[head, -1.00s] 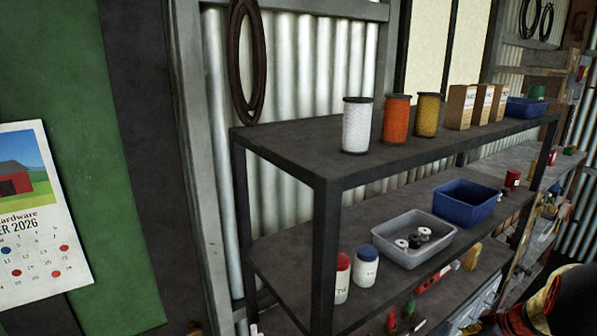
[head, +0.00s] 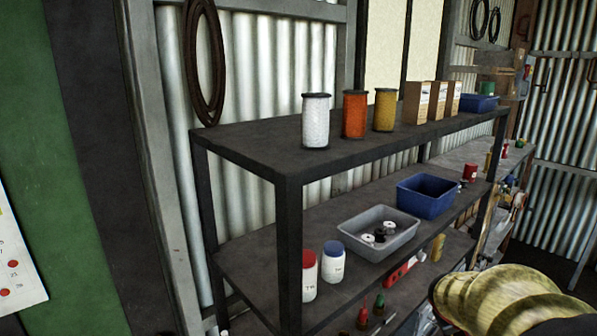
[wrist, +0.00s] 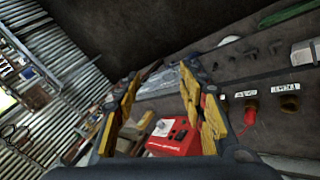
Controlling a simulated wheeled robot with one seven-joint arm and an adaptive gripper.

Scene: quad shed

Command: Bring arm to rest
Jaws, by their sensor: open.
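My gripper (wrist: 158,105) shows in the wrist view with its two yellow-and-black fingers spread apart and nothing between them. Beyond and below the fingers is a red box-like thing (wrist: 175,138) with a pale knob or label; it seems apart from the fingers. In the head view my yellow-and-dark arm (head: 505,300) reaches in at the lower right, in front of the shelf's right part. The gripper's fingers cannot be made out in that view.
A dark metal shelf (head: 250,150) fills the middle. Spools, including a white one (head: 316,122), and cartons (head: 416,102) stand on top. A grey bin (head: 350,235), a blue bin (head: 428,196) and two jars (head: 333,262) stand on the middle level. A corrugated wall (head: 270,70) is behind.

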